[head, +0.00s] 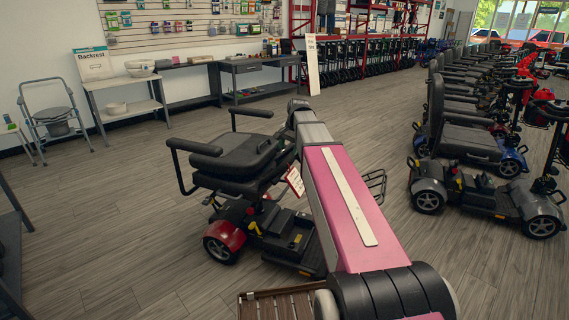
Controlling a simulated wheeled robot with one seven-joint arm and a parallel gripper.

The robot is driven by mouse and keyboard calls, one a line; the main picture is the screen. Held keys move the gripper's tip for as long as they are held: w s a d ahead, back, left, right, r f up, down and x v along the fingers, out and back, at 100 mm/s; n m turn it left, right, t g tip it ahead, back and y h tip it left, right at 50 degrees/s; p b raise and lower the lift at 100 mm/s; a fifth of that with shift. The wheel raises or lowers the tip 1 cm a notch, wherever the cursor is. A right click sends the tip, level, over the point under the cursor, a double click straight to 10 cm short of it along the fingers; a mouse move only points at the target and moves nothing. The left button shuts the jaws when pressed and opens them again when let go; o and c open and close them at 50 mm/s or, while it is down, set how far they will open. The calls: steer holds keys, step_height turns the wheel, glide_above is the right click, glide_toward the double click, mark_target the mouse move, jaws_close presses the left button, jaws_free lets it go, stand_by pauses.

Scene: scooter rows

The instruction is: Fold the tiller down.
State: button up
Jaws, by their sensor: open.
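A mobility scooter (222,240) with red fenders stands on the floor in front of me in the head view. It has a black padded seat (237,160) with armrests and a dark deck (290,235). A wire basket (375,183) shows just to the right of my pink arm, probably at its front end. My arm runs across the middle of the view and covers that part of the scooter. The tiller is hidden behind the arm, so I cannot tell its angle. My gripper does not show, and I cannot see whether it touches the tiller.
A row of parked scooters (480,190) stands at the right. A commode chair (52,115), a white table (125,103) and a dark workbench (255,85) line the back left. The wood-look floor (110,215) is clear left of the scooter and between it and the row.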

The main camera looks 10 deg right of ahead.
mark_target(285, 162)
steer(key=x, duration=0.8)
steer(key=shift+f, duration=0.15)
